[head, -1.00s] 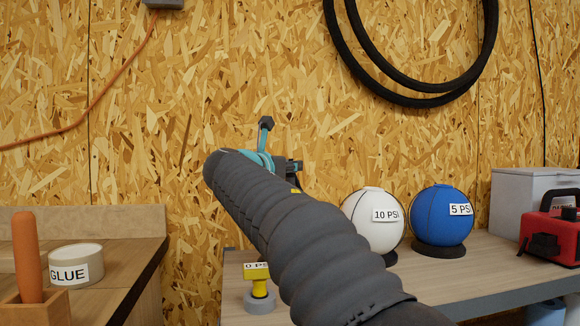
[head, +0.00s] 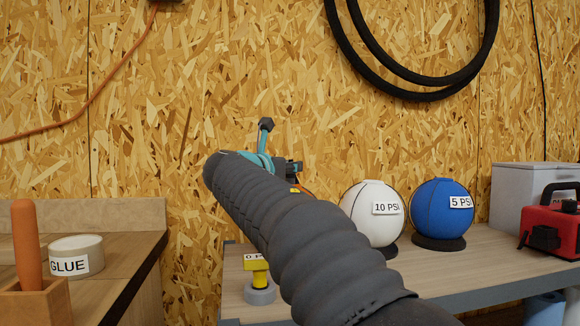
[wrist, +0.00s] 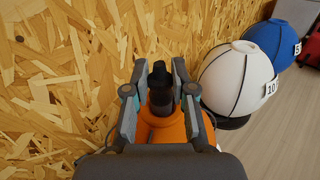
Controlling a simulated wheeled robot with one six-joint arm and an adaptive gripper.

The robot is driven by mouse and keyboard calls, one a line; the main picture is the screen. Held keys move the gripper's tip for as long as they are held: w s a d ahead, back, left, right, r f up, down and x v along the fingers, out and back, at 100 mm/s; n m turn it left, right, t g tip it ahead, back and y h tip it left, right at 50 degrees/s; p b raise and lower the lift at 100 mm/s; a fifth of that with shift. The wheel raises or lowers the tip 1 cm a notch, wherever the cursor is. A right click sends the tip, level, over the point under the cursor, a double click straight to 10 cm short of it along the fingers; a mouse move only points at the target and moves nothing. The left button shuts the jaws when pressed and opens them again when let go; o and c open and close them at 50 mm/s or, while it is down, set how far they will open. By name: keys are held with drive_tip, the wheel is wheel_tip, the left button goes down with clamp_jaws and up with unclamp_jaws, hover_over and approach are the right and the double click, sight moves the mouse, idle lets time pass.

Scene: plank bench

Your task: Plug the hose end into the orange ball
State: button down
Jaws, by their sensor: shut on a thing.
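My gripper (wrist: 168,72) is shut on the dark hose end (wrist: 160,97), which shows between its fingers in the wrist view. The orange ball (wrist: 178,132) lies directly below and behind the hose end there, partly covered by the fingers and my wrist. Whether the hose end touches the ball or sits in it, I cannot tell. In the head view my gripper (head: 290,170) shows only in part past my grey arm sleeve, in front of the board wall. The sleeve hides the hose end and most or all of the orange ball there.
A white 10 PSI ball (head: 366,222) stands right of my gripper, with a blue 5 PSI ball (head: 435,215) beyond. A red machine (head: 552,228) is far right; a glue tub (head: 78,254) is left.

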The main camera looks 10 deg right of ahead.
drive_tip(key=shift+f, duration=0.6)
drive_tip(key=c, duration=0.9)
unclamp_jaws()
drive_tip(key=v, duration=1.2)
